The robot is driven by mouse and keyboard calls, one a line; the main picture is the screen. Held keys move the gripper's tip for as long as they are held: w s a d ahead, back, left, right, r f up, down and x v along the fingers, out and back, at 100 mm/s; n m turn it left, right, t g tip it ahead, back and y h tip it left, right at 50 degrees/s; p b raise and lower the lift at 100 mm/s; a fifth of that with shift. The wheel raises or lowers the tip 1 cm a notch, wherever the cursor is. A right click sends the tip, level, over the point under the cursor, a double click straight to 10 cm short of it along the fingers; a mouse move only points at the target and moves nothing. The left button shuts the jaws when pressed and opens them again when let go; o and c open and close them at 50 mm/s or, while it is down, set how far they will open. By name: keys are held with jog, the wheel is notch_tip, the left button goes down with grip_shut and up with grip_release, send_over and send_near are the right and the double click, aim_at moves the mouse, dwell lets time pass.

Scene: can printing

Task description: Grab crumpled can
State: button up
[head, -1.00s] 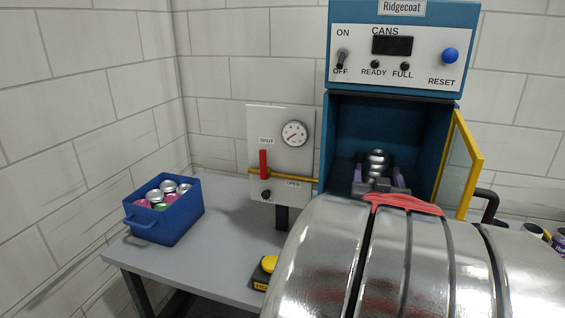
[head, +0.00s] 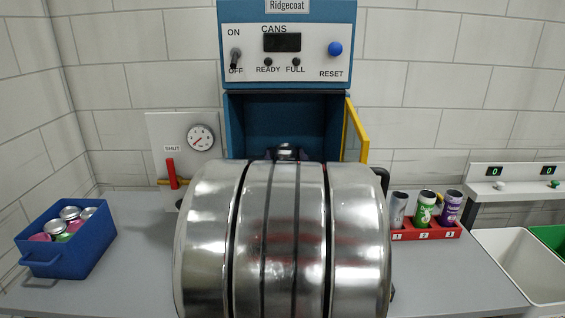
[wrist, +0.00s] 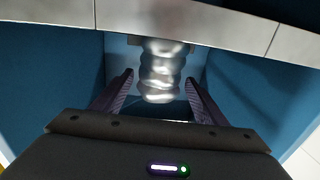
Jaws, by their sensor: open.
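The crumpled can is a dented, bare silver can (wrist: 160,72) inside the blue machine's chamber. In the wrist view it stands between and just beyond the two fingers of my gripper (wrist: 158,92). The fingers are open, one on each side of it, with gaps visible at both sides. In the head view my shiny arm covers most of the chamber's lower part, and the can is hidden there.
The blue Ridgecoat machine (head: 230,130) has its yellow-framed door (head: 357,135) open at the right. A blue bin of cans (head: 80,255) stands at left, a red rack (head: 425,233) with three cans at right. White and green bins (head: 520,262) are far right.

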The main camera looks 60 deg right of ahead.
jog(key=shift+c, duration=0.5)
jog(key=c, duration=1)
jog(key=shift+r, duration=0.1)
jog(key=shift+c, duration=0.2)
notch_tip(320, 180, up, 10)
jog(key=shift+f, duration=0.1)
